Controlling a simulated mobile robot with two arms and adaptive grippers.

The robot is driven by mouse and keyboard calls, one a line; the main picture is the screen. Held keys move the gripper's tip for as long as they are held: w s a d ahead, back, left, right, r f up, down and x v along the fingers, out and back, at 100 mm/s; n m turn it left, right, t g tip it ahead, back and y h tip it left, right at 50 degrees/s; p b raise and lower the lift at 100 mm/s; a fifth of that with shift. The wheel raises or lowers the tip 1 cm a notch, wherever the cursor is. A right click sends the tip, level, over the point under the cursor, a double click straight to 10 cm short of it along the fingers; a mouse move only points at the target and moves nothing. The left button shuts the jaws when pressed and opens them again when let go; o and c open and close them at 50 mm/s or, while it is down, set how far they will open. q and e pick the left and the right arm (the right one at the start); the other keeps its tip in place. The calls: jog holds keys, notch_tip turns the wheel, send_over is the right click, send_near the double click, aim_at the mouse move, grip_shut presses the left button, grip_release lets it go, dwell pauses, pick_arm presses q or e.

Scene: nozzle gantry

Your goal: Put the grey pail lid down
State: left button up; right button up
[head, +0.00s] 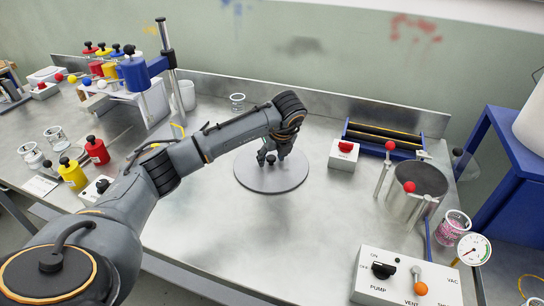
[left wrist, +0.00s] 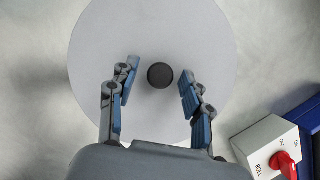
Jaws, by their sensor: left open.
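The grey pail lid (head: 262,181) is a flat round disc lying on the metal bench in the middle of the head view. In the left wrist view the lid (left wrist: 190,35) fills the centre, with its black knob (left wrist: 160,75) in the middle. My left gripper (head: 272,157) is over the lid, and in the left wrist view its fingers (left wrist: 156,85) stand open on either side of the knob, apart from it. The metal pail (head: 416,188) stands uncovered at the right of the bench. My right gripper is not in view.
A roll switch box (head: 343,155) stands close to the lid's right, before a blue-framed roller unit (head: 384,138). A pump control box (head: 405,277) is at the front right. Colored bottles (head: 97,151) and cups crowd the left. Bare bench lies in front of the lid.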

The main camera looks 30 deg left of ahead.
pick_arm(q)
jog(key=shift+r, duration=0.15)
jog(key=shift+d+r, duration=0.1)
jog(key=shift+r, duration=0.1)
jog(key=b+v, duration=0.1)
jog(key=v, duration=1)
jog(key=shift+r, duration=0.25)
jog(key=shift+s, duration=0.1)
